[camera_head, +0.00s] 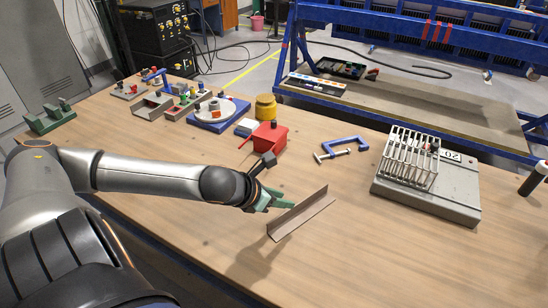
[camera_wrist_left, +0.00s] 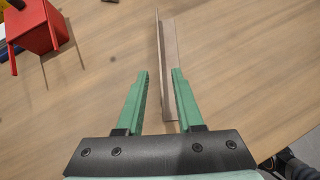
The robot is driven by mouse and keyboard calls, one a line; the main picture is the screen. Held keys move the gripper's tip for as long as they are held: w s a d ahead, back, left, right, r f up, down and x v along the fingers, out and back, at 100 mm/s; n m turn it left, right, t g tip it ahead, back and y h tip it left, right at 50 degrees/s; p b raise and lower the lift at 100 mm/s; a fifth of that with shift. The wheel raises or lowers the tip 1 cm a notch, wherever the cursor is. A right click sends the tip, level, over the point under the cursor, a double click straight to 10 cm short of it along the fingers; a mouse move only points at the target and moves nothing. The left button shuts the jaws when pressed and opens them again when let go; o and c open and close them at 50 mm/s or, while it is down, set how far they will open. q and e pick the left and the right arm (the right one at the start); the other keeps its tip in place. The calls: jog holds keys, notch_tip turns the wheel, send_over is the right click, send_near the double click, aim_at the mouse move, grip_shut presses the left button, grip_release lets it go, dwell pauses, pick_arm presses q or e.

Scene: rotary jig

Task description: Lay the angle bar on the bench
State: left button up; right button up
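The angle bar (camera_head: 302,215), a brownish-grey L-section, appears to lie on the wooden bench (camera_head: 365,265), one flange upright. My left gripper (camera_head: 282,200), with green fingers, is at the bar's left side in the head view. In the left wrist view the fingers (camera_wrist_left: 160,74) are open, and the near part of the bar (camera_wrist_left: 169,70) shows between them, closer to the right finger. I see a gap to the left finger; contact with the right one I cannot tell. My right gripper is in neither view.
A red box (camera_head: 270,136) stands behind my left gripper, with a blue clamp (camera_head: 343,147) to its right. A grey fixture with a wire rack (camera_head: 408,160) is at the right. Several small parts and a blue turntable base (camera_head: 218,120) sit farther back. The bench front is clear.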

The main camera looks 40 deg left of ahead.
pick_arm(q)
jog(key=shift+p+v, duration=0.4)
jog(key=shift+v, duration=1)
